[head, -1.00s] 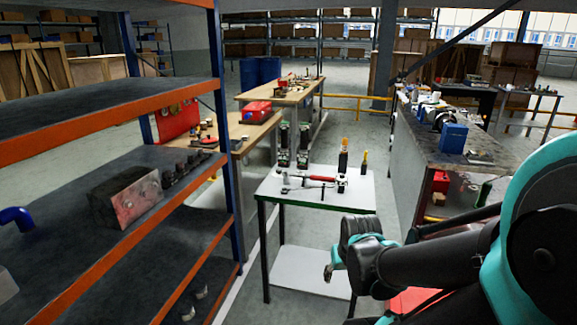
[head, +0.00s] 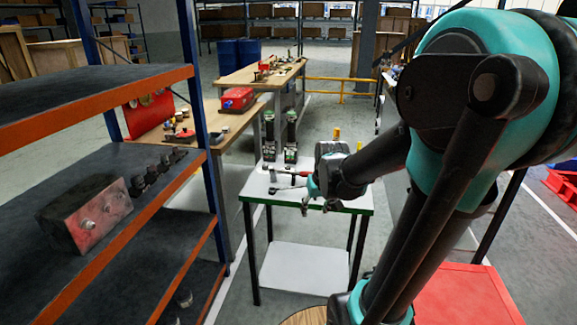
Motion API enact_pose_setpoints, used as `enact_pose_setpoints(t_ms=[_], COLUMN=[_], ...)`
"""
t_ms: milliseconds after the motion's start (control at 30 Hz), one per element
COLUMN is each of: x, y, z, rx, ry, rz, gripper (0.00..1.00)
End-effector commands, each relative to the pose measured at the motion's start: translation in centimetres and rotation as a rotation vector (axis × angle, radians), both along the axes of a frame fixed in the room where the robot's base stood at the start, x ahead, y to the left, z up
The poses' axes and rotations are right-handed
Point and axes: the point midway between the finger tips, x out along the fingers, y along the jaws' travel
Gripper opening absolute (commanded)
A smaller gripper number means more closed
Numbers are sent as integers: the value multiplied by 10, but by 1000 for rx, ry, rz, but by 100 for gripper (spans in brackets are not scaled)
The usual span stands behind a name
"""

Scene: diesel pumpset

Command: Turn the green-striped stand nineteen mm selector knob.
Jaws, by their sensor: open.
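Two dark upright stands with green markings stand side by side just behind the small white table, the left stand (head: 268,137) and the right stand (head: 291,137). Their selector knobs and any size labels are too small to make out, so I cannot tell which is the nineteen mm one. My gripper (head: 312,200) hangs over the white table (head: 262,192), in front of the stands and apart from them. It is open, and I see nothing held in it. My arm comes in from the right and covers the table's right side.
A orange-and-blue shelf rack (head: 190,72) fills the left, with a grey-red block (head: 88,215) on it. A wooden bench (head: 240,125) with a red toolbox (head: 237,99) stands behind it. Tools lie on the white table. Clear floor shows beyond the yellow rail (head: 340,92).

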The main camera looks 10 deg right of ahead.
Motion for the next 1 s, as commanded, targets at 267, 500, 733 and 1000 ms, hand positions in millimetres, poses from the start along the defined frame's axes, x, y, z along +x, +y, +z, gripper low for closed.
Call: enact_pose_setpoints(t_ms=[267,500,733,1000], x=[91,207,304,356], y=[3,5,7,8], z=[34,65,79,82], rx=[0,1,2,1], ry=[-2,-9,-17,-23], rz=[63,154,234,283], gripper=[49,49,49,49])
